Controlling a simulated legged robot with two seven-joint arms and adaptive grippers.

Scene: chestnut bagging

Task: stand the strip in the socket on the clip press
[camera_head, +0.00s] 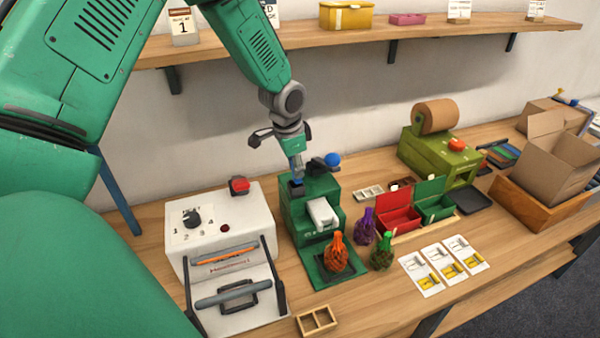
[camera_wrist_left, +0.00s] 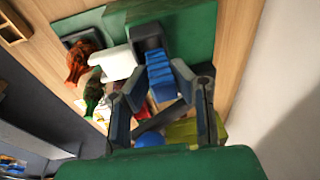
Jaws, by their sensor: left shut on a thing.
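The blue ribbed strip (camera_wrist_left: 160,76) is between the fingertips of my left gripper (camera_wrist_left: 151,90) in the left wrist view. In the head view my left gripper (camera_head: 296,168) points down over the back left of the green clip press (camera_head: 296,212). The strip's far end meets a dark socket-like block (camera_wrist_left: 147,37) on the press. I cannot tell whether it is inside or just above it. The press has a white part (camera_head: 322,212) in front and a blue ball knob (camera_head: 332,159) to the gripper's right. My right gripper is not in view.
A white sealing machine (camera_head: 225,236) stands left of the press. Orange (camera_head: 337,254), purple (camera_head: 365,226) and green (camera_head: 382,252) net bags stand in front and to the right. Red (camera_head: 398,212) and green (camera_head: 434,203) bins are further right. A shelf (camera_head: 420,33) runs above along the wall.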

